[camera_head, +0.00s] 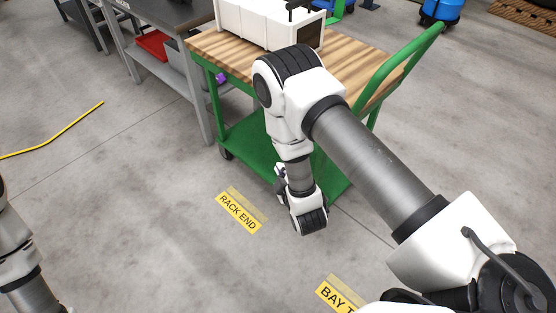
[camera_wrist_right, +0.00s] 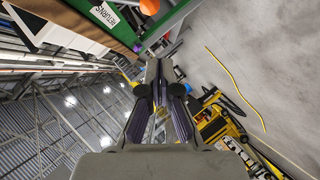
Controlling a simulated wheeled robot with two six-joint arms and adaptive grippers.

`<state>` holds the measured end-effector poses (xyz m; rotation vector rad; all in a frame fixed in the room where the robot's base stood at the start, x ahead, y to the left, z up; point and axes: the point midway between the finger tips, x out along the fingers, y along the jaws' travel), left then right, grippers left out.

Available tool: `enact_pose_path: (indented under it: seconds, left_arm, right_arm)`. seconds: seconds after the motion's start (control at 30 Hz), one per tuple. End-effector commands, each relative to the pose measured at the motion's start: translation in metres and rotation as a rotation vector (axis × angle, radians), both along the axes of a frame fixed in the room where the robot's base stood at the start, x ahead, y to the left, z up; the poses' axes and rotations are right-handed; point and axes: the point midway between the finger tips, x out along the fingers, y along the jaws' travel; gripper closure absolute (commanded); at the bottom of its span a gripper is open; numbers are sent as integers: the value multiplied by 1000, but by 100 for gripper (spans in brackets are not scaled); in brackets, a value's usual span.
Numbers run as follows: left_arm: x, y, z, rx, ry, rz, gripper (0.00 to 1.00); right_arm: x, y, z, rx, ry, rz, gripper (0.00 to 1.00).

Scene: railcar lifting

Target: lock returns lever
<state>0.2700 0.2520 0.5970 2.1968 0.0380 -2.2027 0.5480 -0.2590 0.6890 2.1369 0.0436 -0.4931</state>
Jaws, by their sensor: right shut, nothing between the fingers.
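A white sign reading RETURNS (camera_wrist_right: 104,14) shows upside down at the top of the right wrist view, by a green bar. An orange round knob (camera_wrist_right: 149,6) is close to it at the top edge. I cannot tell which part is the lever. My right gripper (camera_wrist_right: 158,66) is shut and empty, with its fingertips together below the green bar and apart from the orange knob. In the head view the right arm reaches down in front of the green cart (camera_head: 250,143), and its gripper is mostly hidden. Only part of my left arm shows at the left edge; its gripper is out of frame.
The cart's wooden top (camera_head: 355,58) carries a white case (camera_head: 262,27). A small purple part (camera_head: 221,78) sits at the cart's left side. A grey bench (camera_head: 165,14) stands behind left.

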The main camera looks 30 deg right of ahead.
Motion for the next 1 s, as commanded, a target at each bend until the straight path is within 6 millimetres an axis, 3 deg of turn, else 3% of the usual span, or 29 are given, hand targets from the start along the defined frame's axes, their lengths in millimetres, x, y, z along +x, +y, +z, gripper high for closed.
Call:
enact_pose_path:
  seconds: [0.1, 0.23, 0.77, 0.87, 0.93, 1.0]
  left_arm:
    - [0, 0, -1, 0, 0, 0, 60]
    - [0, 0, -1, 0, 0, 1, 60]
    - [0, 0, 0, 0, 1, 1, 60]
    - [0, 0, 15, 0, 1, 1, 60]
    - [0, 0, 36, 0, 1, 1, 60]
    - [0, 0, 49, 0, -1, 1, 60]
  right_arm:
    - [-19, 5, 6, -1, 1, 3, 100]
    - [-28, 6, 10, 0, -1, 1, 100]
    - [-30, 6, 11, 0, -1, 0, 100]
    - [-31, 0, 25, 3, 2, -15, 100]
    - [-45, -14, 38, 20, 56, -46, 100]
    - [-81, -21, 18, 145, 249, -107, 100]
